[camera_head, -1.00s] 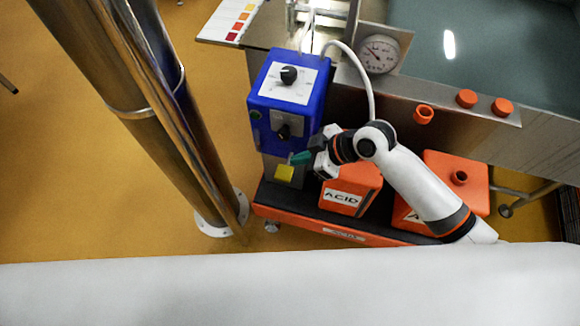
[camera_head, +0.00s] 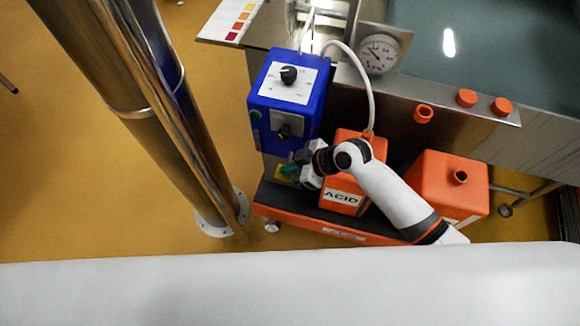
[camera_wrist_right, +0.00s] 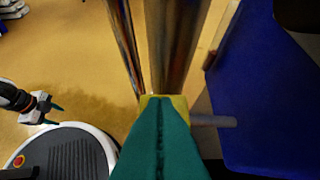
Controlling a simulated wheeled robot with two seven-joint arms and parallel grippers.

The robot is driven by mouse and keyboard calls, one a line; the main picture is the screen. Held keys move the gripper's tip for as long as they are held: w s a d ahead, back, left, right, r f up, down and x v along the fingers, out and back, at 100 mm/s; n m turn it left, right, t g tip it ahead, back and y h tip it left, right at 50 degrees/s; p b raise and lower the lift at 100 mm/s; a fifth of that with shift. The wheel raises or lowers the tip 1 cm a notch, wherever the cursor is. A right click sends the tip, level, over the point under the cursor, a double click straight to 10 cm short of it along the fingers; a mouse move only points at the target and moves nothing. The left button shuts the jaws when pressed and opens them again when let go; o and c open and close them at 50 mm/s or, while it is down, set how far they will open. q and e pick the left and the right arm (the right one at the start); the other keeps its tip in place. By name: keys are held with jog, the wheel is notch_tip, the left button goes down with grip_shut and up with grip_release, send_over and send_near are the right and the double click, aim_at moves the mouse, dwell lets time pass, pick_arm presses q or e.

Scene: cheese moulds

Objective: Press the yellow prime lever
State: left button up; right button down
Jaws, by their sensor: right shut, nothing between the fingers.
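The yellow prime lever (camera_head: 281,180) is low on the front of the blue pump box (camera_head: 284,110), partly covered by my right gripper (camera_head: 289,171). In the right wrist view, the shut green fingers (camera_wrist_right: 160,115) are empty and in front of the yellow lever (camera_wrist_right: 180,102), hiding most of it. A grey rod (camera_wrist_right: 214,121) runs from the lever towards the blue housing (camera_wrist_right: 262,90). The fingertips overlap the lever in both views; I cannot tell whether they touch it or whether it is pushed down. My left gripper (camera_wrist_right: 54,113) shows small in the wrist view, its fingers apart.
An orange ACID canister (camera_head: 342,196) stands close beside my right gripper. A second orange canister (camera_head: 447,183) is farther right. A white hose (camera_head: 367,85) arches above them. A shiny steel column (camera_head: 165,110) stands to the left. Floor between column and pump is free.

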aim_at(288, 182)
jog(key=shift+s+a+f+n+t+h, duration=0.1)
jog(key=shift+s+f+n+t+h, duration=0.15)
jog(key=shift+f+t, duration=0.25)
jog(key=shift+s+a+f+n+t+h, duration=0.15)
jog(key=shift+s+f+n+t, duration=0.15)
jog(key=shift+f+t, duration=0.15)
jog(key=shift+s+f+n+t, duration=0.15)
jog(key=shift+f+n+t, duration=0.15)
jog(key=shift+f+t, duration=0.2)
jog(key=shift+s+f+n+t, duration=0.15)
jog(key=shift+f+n+t, duration=0.15)
jog(key=shift+f, duration=0.8)
